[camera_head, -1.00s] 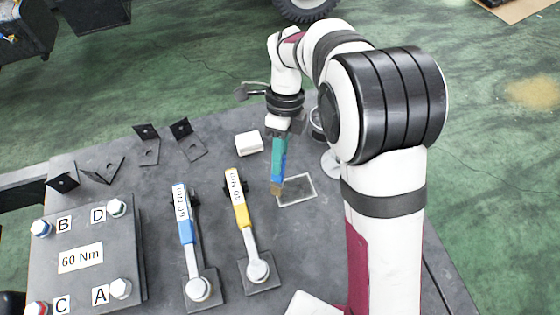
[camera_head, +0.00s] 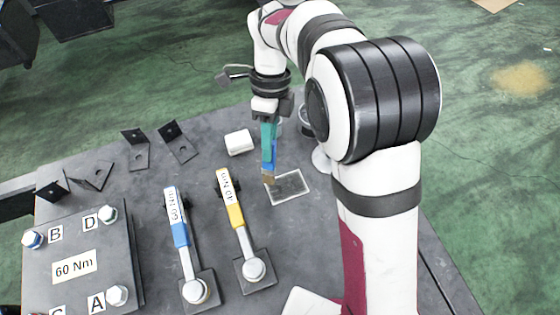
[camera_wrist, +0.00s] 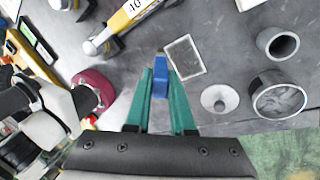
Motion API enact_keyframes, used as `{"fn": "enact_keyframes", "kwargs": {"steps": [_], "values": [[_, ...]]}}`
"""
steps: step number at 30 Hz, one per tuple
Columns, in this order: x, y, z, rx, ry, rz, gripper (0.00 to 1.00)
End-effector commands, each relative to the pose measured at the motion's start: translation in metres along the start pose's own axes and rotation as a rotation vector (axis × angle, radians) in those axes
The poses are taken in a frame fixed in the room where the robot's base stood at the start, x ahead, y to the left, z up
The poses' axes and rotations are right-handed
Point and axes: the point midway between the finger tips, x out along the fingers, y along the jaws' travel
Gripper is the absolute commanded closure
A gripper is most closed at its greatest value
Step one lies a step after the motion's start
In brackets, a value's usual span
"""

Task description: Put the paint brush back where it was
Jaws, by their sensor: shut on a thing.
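My gripper (camera_head: 268,132) has teal fingers and is shut on the paint brush (camera_head: 269,177), which hangs upright with its brown bristle end down. In the wrist view the blue brush (camera_wrist: 160,78) sits between the tips of my gripper (camera_wrist: 160,84). The brush tip is just beside the upper left corner of a flat, light-rimmed rectangular tray (camera_head: 288,188) on the table; I cannot tell if it touches anything. The tray also shows in the wrist view (camera_wrist: 185,57), to the right of the brush.
A yellow torque wrench (camera_head: 237,215) and a blue one (camera_head: 180,236) lie left of the tray. A white block (camera_head: 239,142) lies behind it. In the wrist view a grey ring (camera_wrist: 278,43), a round cup (camera_wrist: 279,97) and a white disc with a peg (camera_wrist: 220,100) stand to the right.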

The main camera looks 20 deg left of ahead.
Motion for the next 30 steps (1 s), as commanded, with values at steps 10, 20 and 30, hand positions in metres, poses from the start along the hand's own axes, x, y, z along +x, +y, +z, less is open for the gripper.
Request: {"fn": "enact_keyframes", "kwargs": {"steps": [10, 20, 30], "values": [[-0.056, -0.106, 0.031, -0.454, 0.064, -0.254, 1.00], [-0.040, -0.152, 0.040, -0.647, 0.060, -0.338, 1.00], [0.015, -0.171, 0.044, -0.645, 0.057, -0.341, 1.00]]}}
